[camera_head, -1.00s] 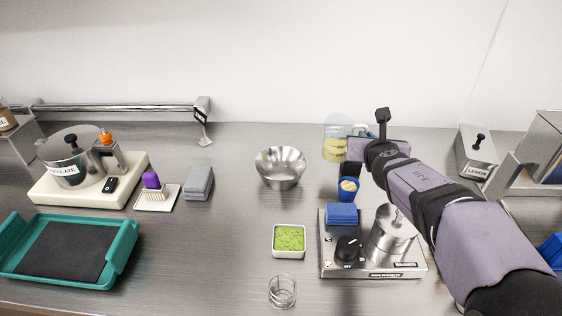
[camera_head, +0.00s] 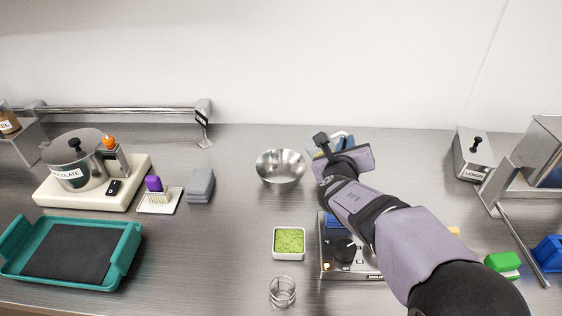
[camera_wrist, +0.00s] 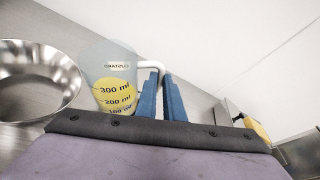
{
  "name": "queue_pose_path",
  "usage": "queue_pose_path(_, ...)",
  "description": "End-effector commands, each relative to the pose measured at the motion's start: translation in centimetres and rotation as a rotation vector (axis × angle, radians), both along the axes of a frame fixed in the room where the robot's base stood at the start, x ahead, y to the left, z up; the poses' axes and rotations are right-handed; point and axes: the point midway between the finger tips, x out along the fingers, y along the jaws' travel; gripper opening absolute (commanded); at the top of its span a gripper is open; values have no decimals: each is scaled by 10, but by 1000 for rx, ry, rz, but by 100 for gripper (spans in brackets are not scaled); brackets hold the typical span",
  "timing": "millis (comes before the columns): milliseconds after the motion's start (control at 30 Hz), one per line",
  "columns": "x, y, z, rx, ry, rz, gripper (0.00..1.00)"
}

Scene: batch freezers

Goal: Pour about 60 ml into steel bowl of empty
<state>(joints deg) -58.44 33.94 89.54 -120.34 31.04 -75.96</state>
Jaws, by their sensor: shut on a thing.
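The steel bowl (camera_head: 281,167) stands on the counter left of my gripper and looks empty. It also shows at the left of the wrist view (camera_wrist: 40,80). My gripper (camera_wrist: 159,80) has its blue fingers shut on the white handle of a clear measuring jug (camera_wrist: 108,65). The jug holds yellow liquid and carries marks such as 200 ml and 300 ml. In the head view my gripper (camera_head: 342,142) and wrist hide most of the jug, right of the bowl. No stream of liquid shows. I cannot tell how far the jug is tilted.
A white dish of green stuff (camera_head: 289,242) and a small glass (camera_head: 282,292) stand in front of the bowl. A steel warmer (camera_head: 334,262) lies partly under my arm. Grey cloths (camera_head: 201,185) lie left of the bowl, with free counter between.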

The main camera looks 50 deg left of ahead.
Motion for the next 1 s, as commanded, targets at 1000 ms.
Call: queue_pose_path(1000,-42,34,40,-357,-448,0,0)
